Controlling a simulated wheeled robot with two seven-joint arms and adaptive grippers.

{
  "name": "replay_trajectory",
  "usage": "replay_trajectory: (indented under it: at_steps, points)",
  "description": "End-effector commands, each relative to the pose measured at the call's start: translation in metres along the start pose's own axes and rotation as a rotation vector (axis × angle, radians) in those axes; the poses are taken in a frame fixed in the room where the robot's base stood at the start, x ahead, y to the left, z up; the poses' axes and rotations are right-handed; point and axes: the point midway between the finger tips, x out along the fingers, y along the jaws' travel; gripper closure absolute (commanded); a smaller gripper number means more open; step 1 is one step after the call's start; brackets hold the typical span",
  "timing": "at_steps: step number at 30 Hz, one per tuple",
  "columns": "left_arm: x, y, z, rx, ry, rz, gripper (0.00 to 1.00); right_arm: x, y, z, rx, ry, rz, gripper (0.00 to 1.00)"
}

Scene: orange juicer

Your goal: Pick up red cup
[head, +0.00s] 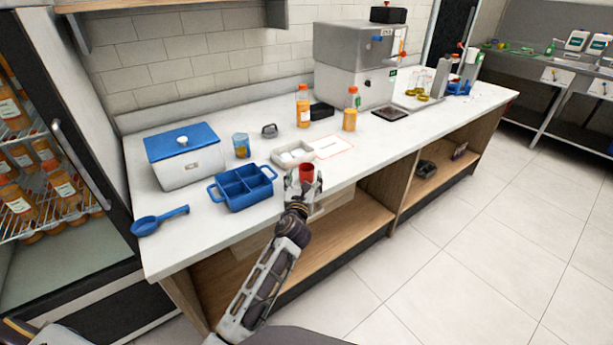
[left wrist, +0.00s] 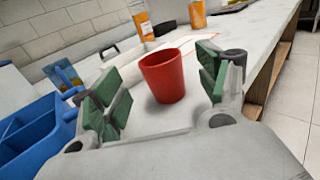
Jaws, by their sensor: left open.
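The red cup (head: 306,172) stands upright on the white counter near its front edge. In the left wrist view the red cup (left wrist: 163,76) sits between the spread green-padded fingers of my left gripper (left wrist: 160,92), with a gap on both sides. In the head view my left gripper (head: 303,184) is open at the counter's front edge and partly covers the cup. My right gripper is not in view.
A blue divided tray (head: 243,206) stands close left of the gripper. A white tray (head: 277,160) lies behind the cup.

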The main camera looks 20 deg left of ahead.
Motion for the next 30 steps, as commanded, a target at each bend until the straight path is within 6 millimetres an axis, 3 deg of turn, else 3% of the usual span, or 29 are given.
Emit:
replay_trajectory:
  at_steps: [9, 21, 30]
  points:
    - [0.01, 0.0, 0.001, 0.0, 0.0, 0.001, 0.26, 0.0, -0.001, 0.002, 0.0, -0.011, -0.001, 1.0]
    - [0.044, -0.001, 0.002, -0.001, 0.0, 0.0, 0.26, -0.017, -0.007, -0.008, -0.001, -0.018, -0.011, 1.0]
    - [0.052, -0.001, 0.002, 0.001, 0.0, 0.001, 0.26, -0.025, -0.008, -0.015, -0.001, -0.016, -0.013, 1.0]
